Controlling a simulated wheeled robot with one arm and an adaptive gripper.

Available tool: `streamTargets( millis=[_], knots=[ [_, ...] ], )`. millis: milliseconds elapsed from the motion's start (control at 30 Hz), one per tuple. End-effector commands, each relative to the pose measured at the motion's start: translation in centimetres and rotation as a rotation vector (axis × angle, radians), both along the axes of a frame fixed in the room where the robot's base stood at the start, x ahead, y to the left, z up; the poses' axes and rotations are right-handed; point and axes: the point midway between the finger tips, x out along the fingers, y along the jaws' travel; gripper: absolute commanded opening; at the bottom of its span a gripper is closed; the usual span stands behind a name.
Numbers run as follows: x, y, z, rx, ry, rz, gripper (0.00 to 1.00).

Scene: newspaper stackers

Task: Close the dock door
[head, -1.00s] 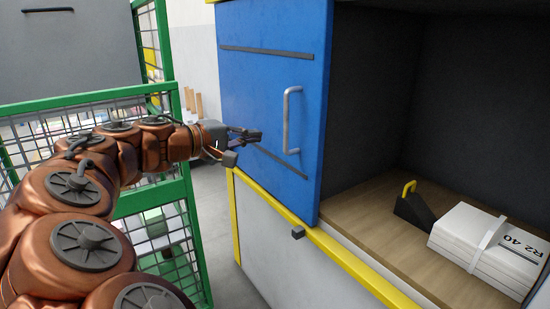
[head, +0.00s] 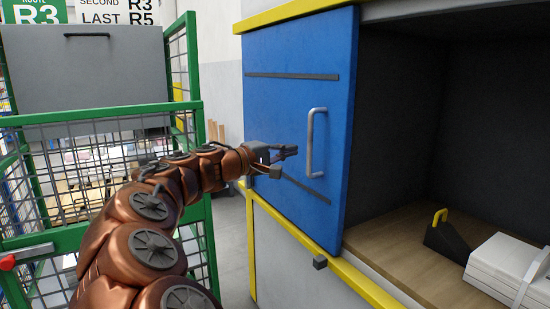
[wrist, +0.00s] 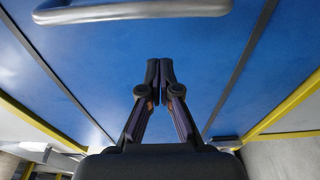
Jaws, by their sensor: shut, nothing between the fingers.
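The blue dock door (head: 300,112) covers the left part of the opening, and the right part stands open. A grey bar handle (head: 316,143) is mounted upright near the door's right edge. My gripper (head: 292,151) is in front of the door, left of the handle. In the wrist view my gripper (wrist: 160,70) has its fingers together, with nothing between them, before the blue door face (wrist: 110,75). The handle (wrist: 130,10) crosses the top of that view, beyond the fingertips. I cannot tell whether the fingers touch the door.
Inside the dock, a black wedge (head: 445,241) with a yellow handle and a strapped white newspaper bundle (head: 508,268) lie on the wooden floor. A yellow rail (head: 365,283) runs below the door. A green mesh cage (head: 100,140) stands at left.

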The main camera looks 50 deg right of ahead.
Motion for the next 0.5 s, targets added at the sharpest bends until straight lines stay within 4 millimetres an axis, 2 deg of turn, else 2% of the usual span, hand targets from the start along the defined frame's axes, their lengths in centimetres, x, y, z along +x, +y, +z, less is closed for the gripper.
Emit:
streamTargets(
  millis=[167,500],
  knots=[
    [-0.6,-2.1,-0.2,0.001,-0.001,-0.001,0.00],
    [-3.2,-0.2,-0.1,0.000,-0.002,-0.002,0.00]
  ],
)
